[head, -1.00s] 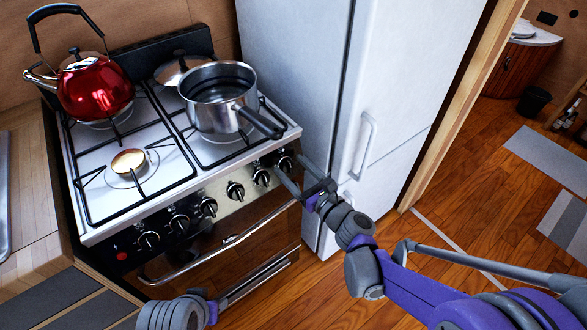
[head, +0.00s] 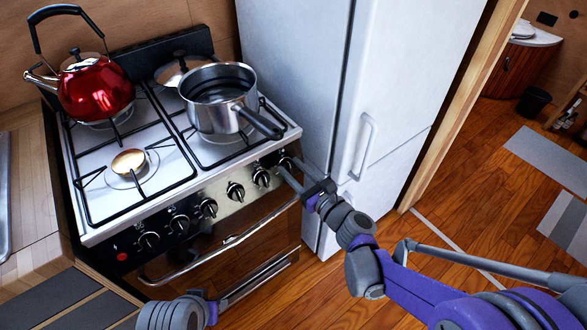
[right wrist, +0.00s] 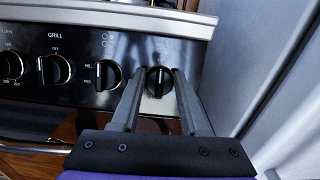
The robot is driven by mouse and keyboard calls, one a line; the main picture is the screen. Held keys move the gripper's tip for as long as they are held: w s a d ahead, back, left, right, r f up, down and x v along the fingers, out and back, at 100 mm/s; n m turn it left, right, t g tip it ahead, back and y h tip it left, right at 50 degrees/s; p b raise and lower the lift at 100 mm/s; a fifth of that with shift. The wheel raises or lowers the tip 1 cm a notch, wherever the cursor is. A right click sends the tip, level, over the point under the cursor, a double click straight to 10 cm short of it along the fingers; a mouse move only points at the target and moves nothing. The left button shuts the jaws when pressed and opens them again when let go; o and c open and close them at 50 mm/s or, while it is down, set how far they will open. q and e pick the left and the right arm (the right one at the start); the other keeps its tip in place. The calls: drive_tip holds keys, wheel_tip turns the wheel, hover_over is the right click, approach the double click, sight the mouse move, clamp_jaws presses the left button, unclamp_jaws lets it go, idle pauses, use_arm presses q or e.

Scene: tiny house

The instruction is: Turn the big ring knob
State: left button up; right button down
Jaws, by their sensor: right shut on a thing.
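The stove's front panel carries a row of black knobs. The big ring knob is taken as the rightmost one (head: 286,163), at the end by the fridge; it also shows upright in the right wrist view (right wrist: 158,82). My right gripper (head: 284,163) reaches it from the front right. In the right wrist view its two fingers (right wrist: 158,74) stand on either side of this knob, shut on it. Part of my left arm shows at the bottom of the head view, but its gripper is not seen.
A steel saucepan (head: 215,106) sits on the right burners, its handle jutting above the knobs. A red kettle (head: 95,90) stands at the back left. The oven handle (head: 222,245) runs below the panel. The white fridge (head: 300,70) stands close on the right.

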drive_tip(key=shift+n, duration=0.3)
drive_tip(key=n+g+y, duration=0.1)
drive_tip(key=n, duration=0.2)
drive_tip(key=shift+n+p, duration=0.35)
drive_tip(key=shift+n, duration=0.05)
drive_tip(key=n, duration=0.2)
drive_tip(key=n+g+p, duration=0.1)
drive_tip(key=n, duration=0.1)
drive_tip(key=shift+g+y, duration=0.3)
drive_tip(key=shift+y, duration=0.1)
drive_tip(key=n+g+p, duration=0.1)
drive_tip(key=n, duration=0.2)
drive_tip(key=n+g+p, duration=0.1)
drive_tip(key=n, duration=0.3)
drive_tip(key=shift+s+f+n, duration=0.1)
drive_tip(key=shift+n, duration=0.2)
drive_tip(key=shift+g, duration=0.3)
drive_tip(key=shift+c, duration=2.1)
unclamp_jaws()
drive_tip(key=p+v, duration=0.1)
drive_tip(key=v, duration=0.9)
drive_tip(key=shift+s+d, duration=0.25)
drive_tip(key=shift+d, duration=0.05)
